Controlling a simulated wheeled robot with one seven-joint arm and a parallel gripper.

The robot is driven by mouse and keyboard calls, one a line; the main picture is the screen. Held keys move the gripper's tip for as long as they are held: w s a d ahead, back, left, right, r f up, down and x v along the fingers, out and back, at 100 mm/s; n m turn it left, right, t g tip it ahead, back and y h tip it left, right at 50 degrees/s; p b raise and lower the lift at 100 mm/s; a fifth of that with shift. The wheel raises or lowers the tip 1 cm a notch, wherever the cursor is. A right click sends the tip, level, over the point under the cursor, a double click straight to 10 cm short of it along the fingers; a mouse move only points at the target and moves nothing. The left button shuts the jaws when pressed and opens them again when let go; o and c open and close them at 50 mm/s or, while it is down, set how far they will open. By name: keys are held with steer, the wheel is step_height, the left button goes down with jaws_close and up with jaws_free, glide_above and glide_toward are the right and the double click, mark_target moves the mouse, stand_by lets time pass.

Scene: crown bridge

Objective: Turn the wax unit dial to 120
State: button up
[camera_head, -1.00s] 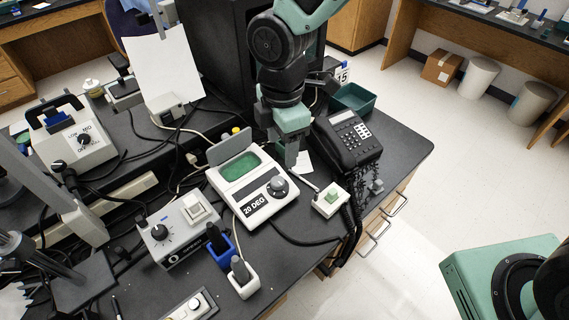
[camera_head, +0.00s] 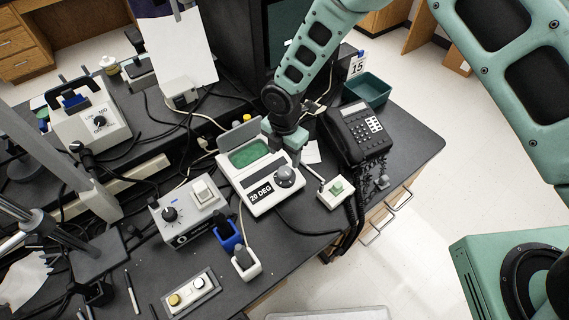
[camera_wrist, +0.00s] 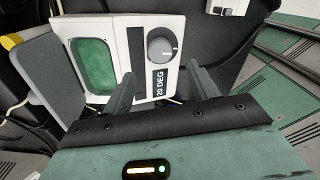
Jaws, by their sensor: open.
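The wax unit (camera_head: 243,194) is a white box with its lid raised, a green well (camera_head: 249,153) and a label reading 20 DEG (camera_head: 259,190). Its grey round dial (camera_head: 286,177) is on the right of its top; in the wrist view the dial (camera_wrist: 161,49) shows a light mark toward the right. My gripper (camera_head: 293,153) is beside the unit's far right edge, close to the dial. In the wrist view my gripper (camera_wrist: 160,85) has its fingers apart with nothing between them, and the dial lies beyond the tips. Contact cannot be told.
A white box with a green button (camera_head: 335,190) sits right of the unit, with a black phone (camera_head: 357,134) behind it. A grey control box (camera_head: 187,218) and blue (camera_head: 228,236) and white (camera_head: 245,261) holders stand left and in front. Cables run around the unit.

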mark_target(284, 171)
step_height(284, 171, down, 7)
steer(key=shift+f+p, duration=0.1)
steer(key=shift+p, duration=0.75)
steer(key=c, duration=1)
